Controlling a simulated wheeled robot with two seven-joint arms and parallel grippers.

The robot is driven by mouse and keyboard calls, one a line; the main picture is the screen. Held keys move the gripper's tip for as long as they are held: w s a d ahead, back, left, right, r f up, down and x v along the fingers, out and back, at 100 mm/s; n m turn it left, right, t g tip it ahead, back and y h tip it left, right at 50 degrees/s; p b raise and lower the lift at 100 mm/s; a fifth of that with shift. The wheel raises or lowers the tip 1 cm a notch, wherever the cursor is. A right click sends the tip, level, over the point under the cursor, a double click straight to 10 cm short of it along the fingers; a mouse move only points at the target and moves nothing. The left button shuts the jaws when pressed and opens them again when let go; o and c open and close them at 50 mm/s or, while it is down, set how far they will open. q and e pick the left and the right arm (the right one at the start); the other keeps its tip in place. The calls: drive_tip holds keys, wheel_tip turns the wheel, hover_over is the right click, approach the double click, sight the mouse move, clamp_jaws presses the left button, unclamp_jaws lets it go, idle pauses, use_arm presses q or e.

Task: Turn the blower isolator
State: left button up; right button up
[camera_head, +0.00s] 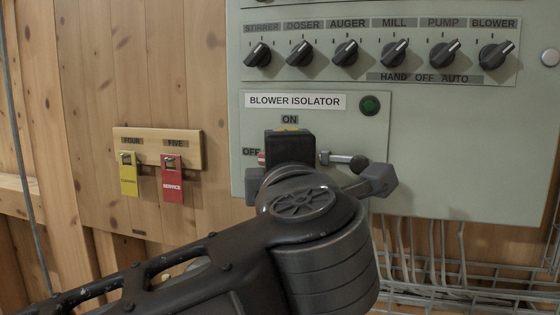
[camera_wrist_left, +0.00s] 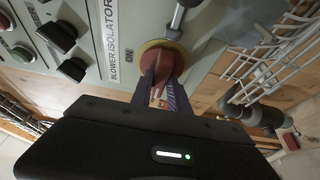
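The blower isolator is on the grey-green panel under the label "BLOWER ISOLATOR" (camera_head: 295,101), with "ON" above and "OFF" at left. In the left wrist view its red handle (camera_wrist_left: 168,60) sits on a yellow round base. My left gripper (camera_wrist_left: 164,92) faces it, one dark finger on each side of the handle; whether the fingers press on it is unclear. In the head view my left gripper hides most of the isolator; a small red part (camera_head: 262,158) shows by "OFF". A metal pin with a black ball (camera_head: 357,163) sticks out at its right. My right gripper is not in view.
A green round lamp or button (camera_head: 369,105) is right of the label. A row of black selector knobs (camera_head: 345,54) runs above. Yellow (camera_head: 128,178) and red (camera_head: 172,182) tags hang on a wooden rack at left. A wire tray (camera_head: 470,285) with cables lies below the panel.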

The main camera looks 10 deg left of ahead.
use_arm(q)
drive_tip(key=o, duration=0.4)
drive_tip(key=v, duration=0.7)
drive_tip(key=shift+s+d+p, duration=0.1)
drive_tip(key=shift+s+p, duration=0.2)
drive_tip(key=shift+s, duration=0.1)
